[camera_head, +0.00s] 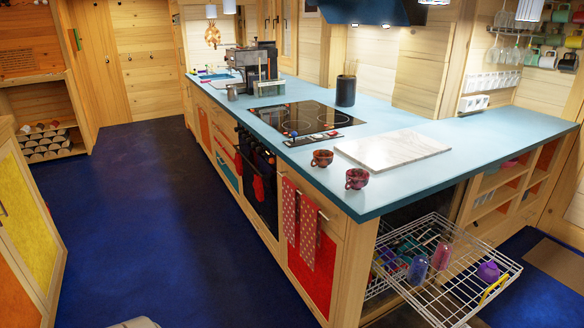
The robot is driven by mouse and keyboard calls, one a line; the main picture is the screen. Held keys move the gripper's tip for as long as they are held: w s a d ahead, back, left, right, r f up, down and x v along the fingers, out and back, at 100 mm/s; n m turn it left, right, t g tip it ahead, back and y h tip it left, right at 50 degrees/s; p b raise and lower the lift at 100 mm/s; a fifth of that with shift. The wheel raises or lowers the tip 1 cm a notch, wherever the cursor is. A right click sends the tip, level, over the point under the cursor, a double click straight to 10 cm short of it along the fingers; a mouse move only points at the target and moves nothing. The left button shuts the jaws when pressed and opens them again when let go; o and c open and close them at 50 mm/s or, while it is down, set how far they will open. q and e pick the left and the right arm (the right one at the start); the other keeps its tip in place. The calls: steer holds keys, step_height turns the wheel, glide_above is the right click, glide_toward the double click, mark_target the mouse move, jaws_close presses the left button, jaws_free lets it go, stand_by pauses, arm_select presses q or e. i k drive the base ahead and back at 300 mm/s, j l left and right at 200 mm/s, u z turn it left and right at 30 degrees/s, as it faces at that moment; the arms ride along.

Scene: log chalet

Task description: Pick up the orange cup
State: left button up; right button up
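An orange-brown patterned cup (322,158) stands upright near the front edge of the light blue counter (300,172), by the left corner of a marble board. It is the most orange of the cups close by. A dark red-purple cup (356,179) stands to its right and nearer the counter corner, apart from it. Neither of my grippers is in view, so nothing is seen touching the cups.
A marble board (392,150) lies behind the cups. The cooktop (303,120) is farther back, with a black utensil holder (346,90) beyond. A dishwasher rack (440,308) is pulled out below the counter end. Blue floor (150,210) is clear left of the counter.

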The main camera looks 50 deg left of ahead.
mark_target(321, 161)
steer(key=u, duration=1.2)
